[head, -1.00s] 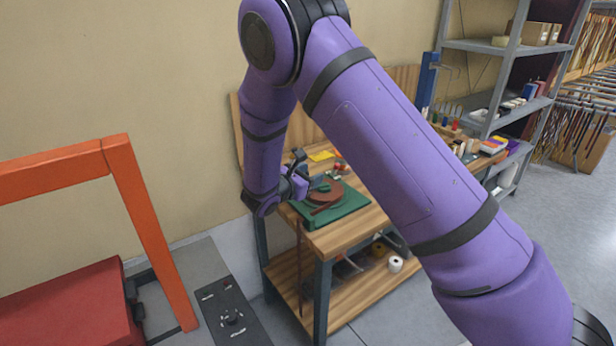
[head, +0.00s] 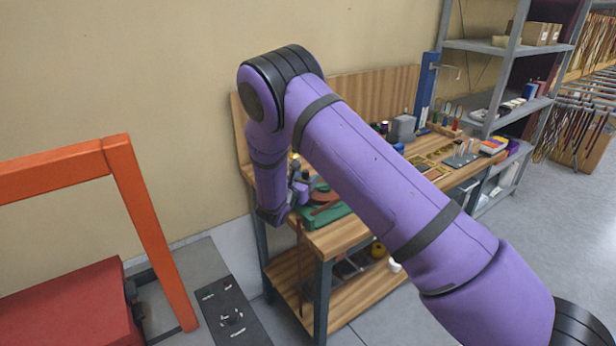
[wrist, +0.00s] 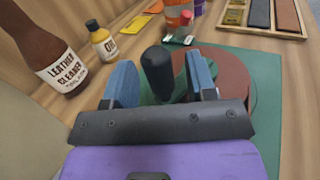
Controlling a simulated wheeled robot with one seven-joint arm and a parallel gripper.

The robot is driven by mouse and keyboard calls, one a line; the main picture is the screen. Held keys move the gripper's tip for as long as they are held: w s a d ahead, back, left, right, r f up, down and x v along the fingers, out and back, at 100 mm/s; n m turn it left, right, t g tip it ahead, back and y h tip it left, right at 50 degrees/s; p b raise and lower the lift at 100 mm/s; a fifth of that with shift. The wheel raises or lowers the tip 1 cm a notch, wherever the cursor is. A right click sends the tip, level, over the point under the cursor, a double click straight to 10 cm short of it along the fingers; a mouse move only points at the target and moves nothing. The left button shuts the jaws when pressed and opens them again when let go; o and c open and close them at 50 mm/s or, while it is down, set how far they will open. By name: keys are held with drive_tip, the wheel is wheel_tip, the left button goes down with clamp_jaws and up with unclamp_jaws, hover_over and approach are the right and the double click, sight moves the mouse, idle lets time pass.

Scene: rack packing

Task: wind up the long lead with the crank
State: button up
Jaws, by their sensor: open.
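The crank's black knob (wrist: 157,72) stands upright between the two blue fingers of my gripper (wrist: 160,82) in the wrist view. The fingers are open, with a gap on each side of the knob. The brown wound lead or reel (wrist: 232,78) lies behind and right of the fingers, on a green base (wrist: 262,62). In the head view the brown reel (head: 322,196) and green base (head: 312,217) sit at the bench's near left end, partly hidden by my arm. My gripper (head: 302,190) is beside them. A brown strap (head: 299,265) hangs down the bench's front.
A leather cleaner bottle (wrist: 52,55) and a small yellow-labelled oil bottle (wrist: 102,41) stand left of my gripper. A tray of leather pieces (wrist: 262,14) lies behind. The wooden backboard (head: 372,98) closes the bench's rear. An orange frame (head: 150,225) stands left.

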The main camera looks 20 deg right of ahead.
drive_tip(key=shift+x, duration=1.15)
clamp_jaws()
drive_tip(key=shift+w+g, duration=0.15)
drive_tip(key=shift+g, duration=0.15)
